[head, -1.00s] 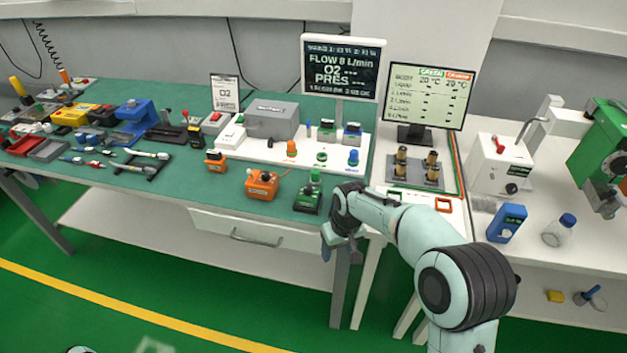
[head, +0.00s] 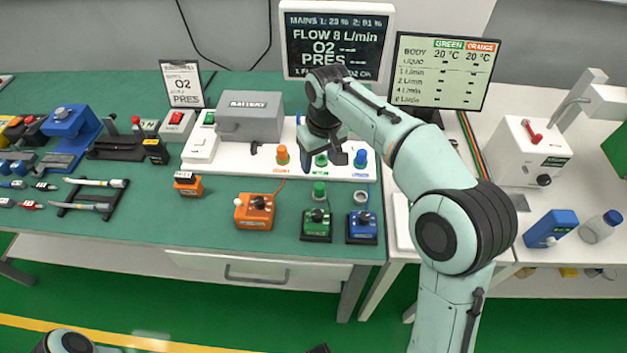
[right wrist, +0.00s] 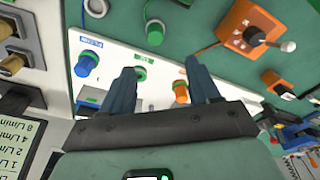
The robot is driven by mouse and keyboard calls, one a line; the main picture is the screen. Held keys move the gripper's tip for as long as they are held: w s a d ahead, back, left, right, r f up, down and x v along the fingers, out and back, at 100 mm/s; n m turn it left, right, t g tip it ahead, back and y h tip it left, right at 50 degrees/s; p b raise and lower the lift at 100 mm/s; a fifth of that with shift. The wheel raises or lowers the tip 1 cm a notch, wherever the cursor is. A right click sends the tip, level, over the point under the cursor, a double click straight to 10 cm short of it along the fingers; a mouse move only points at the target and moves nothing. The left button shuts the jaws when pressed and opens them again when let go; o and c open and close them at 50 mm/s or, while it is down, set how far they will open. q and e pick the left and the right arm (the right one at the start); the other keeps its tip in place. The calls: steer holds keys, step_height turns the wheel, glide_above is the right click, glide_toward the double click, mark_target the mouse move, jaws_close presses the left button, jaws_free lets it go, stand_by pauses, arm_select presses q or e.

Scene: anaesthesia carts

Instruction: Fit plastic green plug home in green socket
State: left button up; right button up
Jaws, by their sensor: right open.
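The green plug (head: 319,190) stands on the green mat, just behind a green box with a black knob (head: 316,225). It also shows in the right wrist view (right wrist: 155,35), beyond the fingertips. The green socket (head: 320,160) is on the white board, between an orange plug and a blue plug. My left gripper is not in view.
The orange plug (head: 282,155) and blue plug (head: 360,158) flank the socket closely. A blue box (head: 361,226) and an orange box (head: 254,211) stand in front. Monitors (head: 336,42) and a grey battery case (head: 249,116) stand behind.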

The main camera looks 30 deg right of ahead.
glide_above(320, 185)
steer(key=f, duration=0.4)
steer(key=f+b, duration=0.1)
steer(key=f, duration=0.1)
steer(key=shift+s+a+f, duration=0.15)
steer(key=shift+s+a, duration=0.1)
steer(key=shift+a, duration=0.15)
steer(key=shift+w+d+f+b, duration=0.15)
steer(key=shift+d+f, duration=0.05)
steer(key=shift+f, duration=1.25)
steer(key=shift+w+d+f+b, duration=0.1)
steer(key=shift+d+f+b, duration=0.05)
steer(key=shift+f, duration=1.25)
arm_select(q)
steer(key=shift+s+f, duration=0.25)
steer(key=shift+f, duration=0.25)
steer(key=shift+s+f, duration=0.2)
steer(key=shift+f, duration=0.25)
arm_select(e)
steer(key=c, duration=1.1)
